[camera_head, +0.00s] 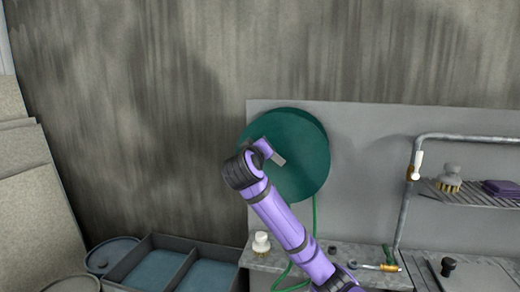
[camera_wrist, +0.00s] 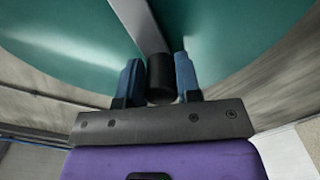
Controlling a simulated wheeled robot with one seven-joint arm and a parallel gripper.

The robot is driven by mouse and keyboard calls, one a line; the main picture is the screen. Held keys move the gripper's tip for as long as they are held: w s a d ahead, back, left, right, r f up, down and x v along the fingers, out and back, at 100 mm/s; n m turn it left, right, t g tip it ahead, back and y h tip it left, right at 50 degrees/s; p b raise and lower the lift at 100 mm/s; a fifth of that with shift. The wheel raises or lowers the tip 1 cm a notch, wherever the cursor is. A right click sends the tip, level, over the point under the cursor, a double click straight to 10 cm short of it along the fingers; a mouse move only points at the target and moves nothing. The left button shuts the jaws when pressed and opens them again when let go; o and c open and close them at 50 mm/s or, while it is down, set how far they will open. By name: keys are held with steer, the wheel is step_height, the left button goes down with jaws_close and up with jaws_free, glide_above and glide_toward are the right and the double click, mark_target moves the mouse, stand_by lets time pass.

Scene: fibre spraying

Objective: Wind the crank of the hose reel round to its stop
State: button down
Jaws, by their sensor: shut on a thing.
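The hose reel (camera_head: 310,140) is a big round dark-green drum on the grey wall panel; its green face also fills the top of the wrist view (camera_wrist: 230,30). The crank arm (camera_wrist: 140,25) is a flat grey bar running up across that face, and its end shows in the head view (camera_head: 279,159). My gripper (camera_wrist: 159,75) has its two blue fingers shut on the black crank handle (camera_wrist: 160,80), one on each side. In the head view my gripper (camera_head: 266,148) is in front of the reel, left of its middle, and hides the handle.
A green hose (camera_head: 315,218) hangs below the reel to the counter (camera_head: 335,255). A white-capped bottle (camera_head: 261,242) stands there. A metal pipe frame (camera_head: 408,190) and a rack (camera_head: 470,196) with a brush are to the right. Grey bins (camera_head: 150,240) stand lower left.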

steer(key=shift+a, duration=0.1)
steer(key=c, duration=0.8)
jaws_free()
steer(key=shift+c, duration=0.2)
steer(key=v, duration=1)
steer(key=shift+s+a, duration=0.15)
steer(key=shift+s, duration=0.2)
